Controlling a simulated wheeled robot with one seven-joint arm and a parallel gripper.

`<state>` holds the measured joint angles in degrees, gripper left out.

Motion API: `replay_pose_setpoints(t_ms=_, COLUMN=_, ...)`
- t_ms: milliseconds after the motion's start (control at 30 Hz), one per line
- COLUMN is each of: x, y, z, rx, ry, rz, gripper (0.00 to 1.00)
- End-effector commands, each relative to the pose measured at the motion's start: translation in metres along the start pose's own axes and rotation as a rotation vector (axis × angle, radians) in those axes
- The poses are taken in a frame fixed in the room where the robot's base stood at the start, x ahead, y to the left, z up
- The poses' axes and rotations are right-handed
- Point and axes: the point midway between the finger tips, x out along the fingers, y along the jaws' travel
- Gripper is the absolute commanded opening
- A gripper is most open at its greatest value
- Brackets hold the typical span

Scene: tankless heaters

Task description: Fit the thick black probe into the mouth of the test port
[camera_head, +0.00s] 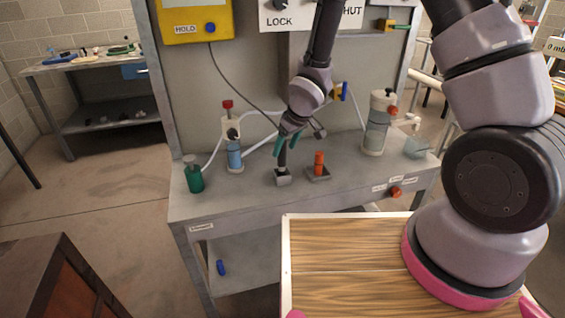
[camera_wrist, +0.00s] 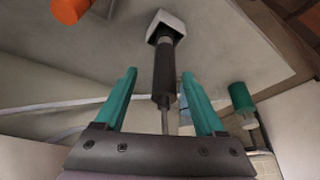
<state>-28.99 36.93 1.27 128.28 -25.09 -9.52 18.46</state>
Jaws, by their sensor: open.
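The thick black probe (camera_wrist: 163,72) stands with its far end in a pale grey block-like holder (camera_wrist: 170,25); a thin grey rod or lead leaves its near end. In the head view the probe (camera_head: 283,155) stands upright in the small holder (camera_head: 282,178) on the bench. My gripper (camera_head: 285,149) is over it. In the wrist view my gripper (camera_wrist: 159,75) has its teal fingers apart, one on each side of the probe, with visible gaps. I cannot tell which fitting is the test port.
On the grey bench (camera_head: 340,187) an orange piece (camera_head: 319,160) stands close right of the holder. A green bottle (camera_head: 193,177) and a blue-and-white cylinder (camera_head: 234,155) stand left. A clear-and-white canister (camera_head: 378,125) stands right. A dark cable hangs from the yellow box (camera_head: 196,20).

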Motion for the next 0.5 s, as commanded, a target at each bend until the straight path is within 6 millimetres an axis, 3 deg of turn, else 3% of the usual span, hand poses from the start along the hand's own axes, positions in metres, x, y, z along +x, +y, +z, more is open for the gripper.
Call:
replay_pose_setpoints(t_ms=300, x=0.044, y=-0.005, z=-0.002, rx=-0.001, ry=-0.003, rz=0.000, gripper=0.71)
replay_pose_setpoints(t_ms=500, x=0.049, y=-0.005, z=-0.003, rx=0.000, ry=-0.001, rz=0.000, gripper=0.71)
